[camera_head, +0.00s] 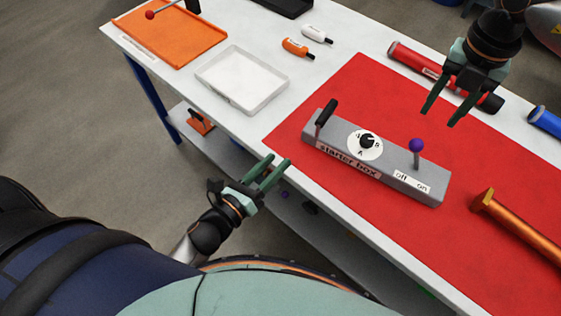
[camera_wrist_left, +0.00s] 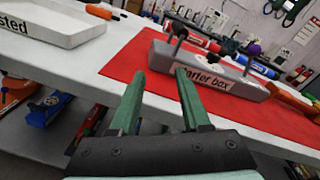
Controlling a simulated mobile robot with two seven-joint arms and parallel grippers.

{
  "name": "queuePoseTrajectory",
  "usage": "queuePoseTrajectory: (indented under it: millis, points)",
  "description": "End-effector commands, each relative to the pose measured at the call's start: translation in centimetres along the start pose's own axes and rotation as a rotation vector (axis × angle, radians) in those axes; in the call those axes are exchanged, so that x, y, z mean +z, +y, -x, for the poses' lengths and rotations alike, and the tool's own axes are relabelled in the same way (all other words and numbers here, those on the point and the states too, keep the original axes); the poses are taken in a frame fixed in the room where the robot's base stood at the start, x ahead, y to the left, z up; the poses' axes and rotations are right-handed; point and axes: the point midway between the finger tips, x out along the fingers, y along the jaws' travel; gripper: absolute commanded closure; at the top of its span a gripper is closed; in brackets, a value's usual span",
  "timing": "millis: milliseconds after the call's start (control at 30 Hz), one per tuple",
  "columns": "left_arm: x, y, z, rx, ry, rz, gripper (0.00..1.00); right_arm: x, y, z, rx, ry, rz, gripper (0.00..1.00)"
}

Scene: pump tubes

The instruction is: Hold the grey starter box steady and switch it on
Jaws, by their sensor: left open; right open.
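The grey starter box (camera_head: 400,178) lies on the red mat (camera_head: 348,88). It has a black handle (camera_head: 325,114) at its left end, a white dial with a black knob (camera_head: 367,141) in the middle, and a lever with a purple ball (camera_head: 416,146) near the off/on label (camera_head: 411,183). The lever stands about upright on the off side. My left gripper (camera_head: 280,168) is open and empty, off the table's front edge, left of the box. The box also shows ahead of it in the left wrist view (camera_wrist_left: 212,72). My right gripper (camera_head: 440,113) is open and empty above the mat, behind the box's right end.
A white tray (camera_head: 205,82) and an orange tray (camera_head: 135,36) stand on the left of the table. Orange (camera_head: 298,47) and white (camera_head: 316,34) bottles lie behind. A red tube (camera_head: 412,60) lies near my right gripper. An orange bolt-shaped part (camera_head: 520,225) lies right of the box.

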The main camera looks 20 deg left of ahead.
Motion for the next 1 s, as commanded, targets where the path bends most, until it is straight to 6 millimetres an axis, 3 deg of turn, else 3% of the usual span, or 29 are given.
queuePoseTrajectory:
  millis: [200, 467, 1000]
  points:
    - [0.6, -1.7, -0.4, -0.079, -0.035, -0.354, 0.53, 0.0, 0.0, 0.0, 0.000, 0.000, 0.000, 0.50]
    - [0.8, -2.4, -1.3, -0.104, -0.050, -0.471, 0.53, 0.0, 0.0, 0.0, 0.000, 0.000, 0.000, 0.50]
    - [1.0, -3.4, -10.3, -0.103, -0.050, -0.467, 0.53, 0.0, 0.0, 0.0, 0.000, 0.000, 0.000, 0.50]
